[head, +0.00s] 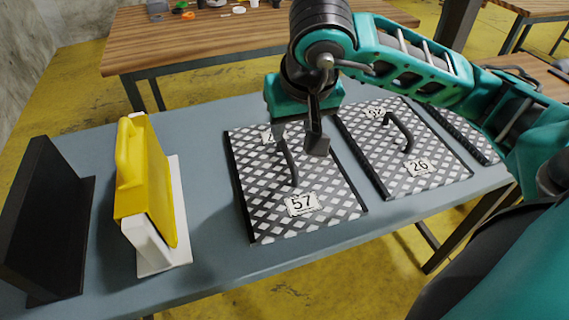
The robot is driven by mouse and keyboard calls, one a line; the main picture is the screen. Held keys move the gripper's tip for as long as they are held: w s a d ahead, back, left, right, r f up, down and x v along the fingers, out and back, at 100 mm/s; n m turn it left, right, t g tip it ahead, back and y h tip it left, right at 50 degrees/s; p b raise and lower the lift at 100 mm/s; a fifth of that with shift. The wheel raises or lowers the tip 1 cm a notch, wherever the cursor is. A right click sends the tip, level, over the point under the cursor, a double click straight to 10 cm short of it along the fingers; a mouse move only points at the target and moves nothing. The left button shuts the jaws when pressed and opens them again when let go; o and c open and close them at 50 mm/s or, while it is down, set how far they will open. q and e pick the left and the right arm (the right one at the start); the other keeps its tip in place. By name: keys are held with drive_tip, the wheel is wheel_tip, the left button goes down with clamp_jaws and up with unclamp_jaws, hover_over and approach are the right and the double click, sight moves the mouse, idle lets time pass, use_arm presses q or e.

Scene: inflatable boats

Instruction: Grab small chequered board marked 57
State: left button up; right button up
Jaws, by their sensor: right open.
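The chequered board marked 57 (262,215) lies flat on the grey-blue table. It has a black-and-white lattice pattern, dark side edges and a dark raised handle (290,163) in its middle. A white label with 57 faces the near edge; a second label at the far end is partly hidden. My right gripper (298,143) is over the board's far half, pointing down, its fingers close around or beside the handle. It is open; I cannot tell whether it touches the handle. My left gripper is not in view.
A similar board marked 26 (400,177) lies just to the right, with a third board (462,135) partly hidden beyond it. A yellow case (160,190) stands in a white holder (181,215) at left. A black angled stand (75,215) is farther left. A wooden table (200,45) stands behind.

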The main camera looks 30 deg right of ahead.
sight(287, 152)
drive_tip(key=b+x, duration=0.1)
drive_tip(key=x, duration=0.5)
drive_tip(key=shift+s+f, duration=0.1)
drive_tip(key=shift+b+x, duration=0.35)
drive_tip(key=shift+x, duration=2.6)
drive_tip(key=shift+d, duration=0.1)
drive_tip(key=shift+c, duration=0.3)
clamp_jaws()
